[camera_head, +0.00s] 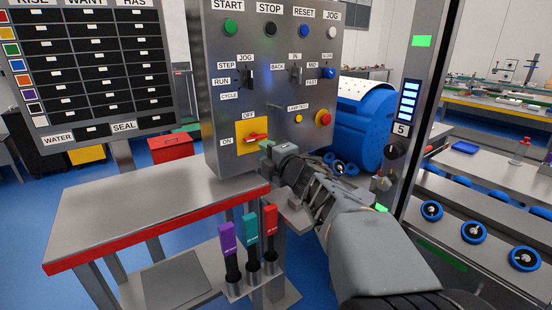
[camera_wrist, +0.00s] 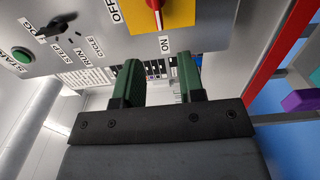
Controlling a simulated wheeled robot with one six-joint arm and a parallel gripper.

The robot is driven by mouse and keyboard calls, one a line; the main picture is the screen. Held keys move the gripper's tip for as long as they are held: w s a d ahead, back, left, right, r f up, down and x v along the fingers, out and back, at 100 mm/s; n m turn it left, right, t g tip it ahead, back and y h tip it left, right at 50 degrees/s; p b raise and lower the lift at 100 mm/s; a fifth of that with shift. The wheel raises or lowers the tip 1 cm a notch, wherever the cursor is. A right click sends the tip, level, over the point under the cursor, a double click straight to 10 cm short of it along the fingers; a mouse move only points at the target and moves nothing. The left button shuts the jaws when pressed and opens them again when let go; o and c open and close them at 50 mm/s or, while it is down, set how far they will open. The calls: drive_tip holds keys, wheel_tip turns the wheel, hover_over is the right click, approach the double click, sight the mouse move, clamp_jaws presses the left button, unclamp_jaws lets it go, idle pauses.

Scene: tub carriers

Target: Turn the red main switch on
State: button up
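The red main switch (camera_head: 257,138) is a red handle on a yellow plate (camera_head: 242,147), low on the grey control panel. OFF is printed above it and ON at its left. The handle lies roughly level, its pale-marked end toward ON. In the wrist view the red handle (camera_wrist: 155,6) shows at the top edge, partly cut off, its marked end pointing toward the ON label. My gripper (camera_head: 268,153) is just right of and below the switch. In the wrist view my gripper (camera_wrist: 160,72) is open, with an empty gap between its green fingers, apart from the handle.
The panel (camera_head: 285,95) carries knobs, buttons and a red stop button (camera_head: 323,118) right of the switch. A steel table (camera_head: 150,205) with red edging stands below left. Purple, teal and red handles (camera_head: 250,228) stand beside my arm. A blue drum (camera_head: 362,130) is behind.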

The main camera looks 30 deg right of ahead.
drive_tip(key=shift+s+d, duration=0.15)
drive_tip(key=shift+s, duration=1)
drive_tip(key=shift+s+d, duration=0.1)
drive_tip(key=shift+s, duration=1)
drive_tip(key=shift+r+p, duration=0.1)
drive_tip(key=shift+p, duration=0.2)
drive_tip(key=s+a+f+m+g+p, duration=0.1)
drive_tip(key=s+a+m+g+p, duration=0.4)
drive_tip(key=s+m+g+p, duration=0.2)
drive_tip(key=s+a+f+m+g+h+p, duration=0.1)
drive_tip(key=s+a+f+m+g+p, duration=0.1)
drive_tip(key=s+a+m+g+p, duration=0.4)
drive_tip(key=s+m+g+p, duration=0.1)
drive_tip(key=s+m+p, duration=0.1)
drive_tip(key=m+p, duration=0.2)
drive_tip(key=shift+a+m+h, duration=0.25)
drive_tip(key=shift+m+h, duration=0.05)
drive_tip(key=shift+m, duration=0.9)
drive_tip(key=shift+s, duration=0.1)
